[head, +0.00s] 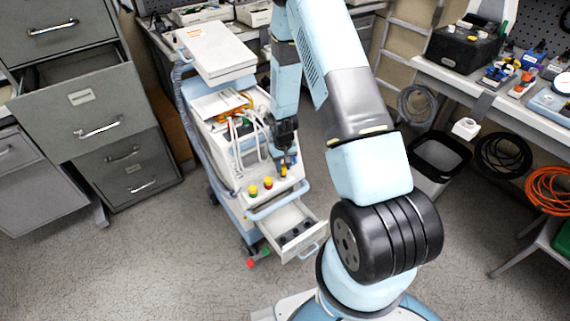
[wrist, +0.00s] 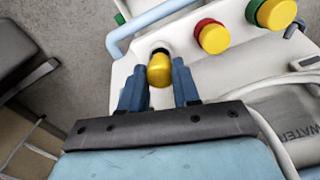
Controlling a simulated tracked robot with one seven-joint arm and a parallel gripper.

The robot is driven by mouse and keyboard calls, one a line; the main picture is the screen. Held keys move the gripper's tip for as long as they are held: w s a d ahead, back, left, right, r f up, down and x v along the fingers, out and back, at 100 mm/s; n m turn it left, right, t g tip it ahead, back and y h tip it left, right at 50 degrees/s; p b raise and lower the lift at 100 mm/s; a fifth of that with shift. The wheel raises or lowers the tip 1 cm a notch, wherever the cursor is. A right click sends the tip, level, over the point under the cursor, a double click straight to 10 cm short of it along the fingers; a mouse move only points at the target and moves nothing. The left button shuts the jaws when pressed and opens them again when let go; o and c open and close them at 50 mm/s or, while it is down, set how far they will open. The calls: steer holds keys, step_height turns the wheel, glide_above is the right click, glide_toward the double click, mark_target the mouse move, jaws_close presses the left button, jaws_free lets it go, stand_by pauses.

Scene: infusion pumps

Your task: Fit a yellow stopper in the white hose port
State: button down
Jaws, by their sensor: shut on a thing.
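My gripper (wrist: 160,88) is shut on a yellow stopper (wrist: 159,72), with one blue finger on each side of it. In the wrist view the stopper overlaps the white hose port (wrist: 160,46), of which only part of the rim shows. I cannot tell whether the stopper is in the port or just over it. In the head view the gripper (head: 285,160) is low over the front panel of the pump cart (head: 232,165). Beside it, a red port (head: 267,188) and a green port (head: 253,195) each have a yellow stopper on top.
An open drawer (head: 312,236) with dark round recesses juts out below the cart's blue handle (head: 277,203). Pale hoses (head: 240,140) run over the cart behind the gripper. An open grey cabinet drawer (head: 85,105) stands at left, a workbench (head: 500,103) at right. Floor in front is clear.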

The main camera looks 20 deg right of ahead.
steer(key=shift+f, duration=1.2)
steer(key=c, duration=0.7)
jaws_free()
steer(key=shift+c, duration=0.2)
steer(key=s+r+t, duration=0.1)
steer(key=s+r, duration=0.2)
steer(key=r, duration=1.1)
steer(key=s+r+t, duration=0.1)
steer(key=s+r, duration=0.1)
steer(key=r, duration=1.2)
steer(key=s+r+t, duration=0.1)
steer(key=s+r, duration=0.2)
steer(key=r, duration=1.1)
steer(key=s+r+t, duration=0.1)
steer(key=s+r, duration=0.6)
steer(key=s, duration=0.3)
steer(key=s+r+t, duration=0.1)
steer(key=s+r, duration=0.6)
steer(key=s, duration=0.3)
steer(key=shift+d+m+t, duration=0.3)
